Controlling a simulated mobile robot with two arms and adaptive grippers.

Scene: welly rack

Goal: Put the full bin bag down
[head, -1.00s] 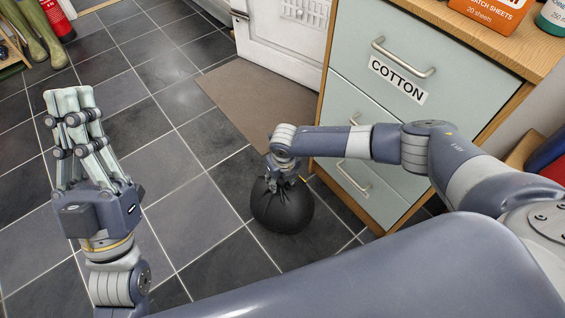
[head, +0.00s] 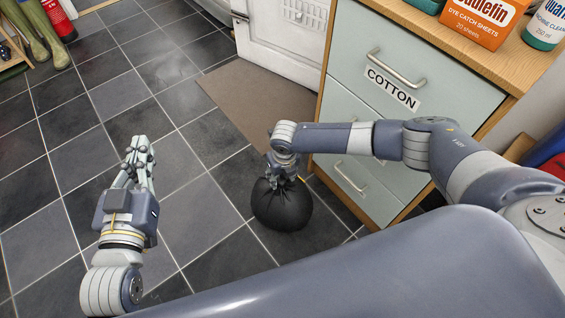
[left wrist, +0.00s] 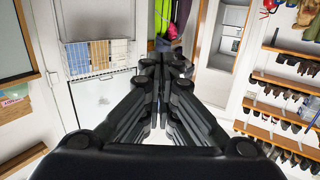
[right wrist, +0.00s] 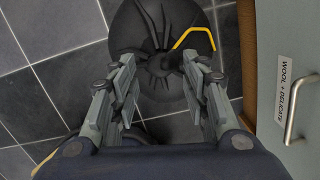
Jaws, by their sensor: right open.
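The full bin bag (head: 284,207) is black and round, and appears to rest on the tiled floor beside the drawer cabinet. In the right wrist view the bag (right wrist: 150,25) shows its gathered neck and a yellow drawstring (right wrist: 196,38). My right gripper (head: 284,178) is right above the bag. In its wrist view its fingers (right wrist: 160,75) are open, apart on either side of the gathered neck; whether they touch it I cannot tell. My left gripper (head: 139,150) is shut and empty over the floor at left; its fingers also meet in the left wrist view (left wrist: 161,65).
The drawer cabinet (head: 345,100), with a COTTON label, stands close to my right forearm. A brown mat (head: 250,95) lies before the white door (head: 285,35). Boots (head: 40,35) and a red extinguisher (head: 58,20) are at upper left. The floor at left is clear.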

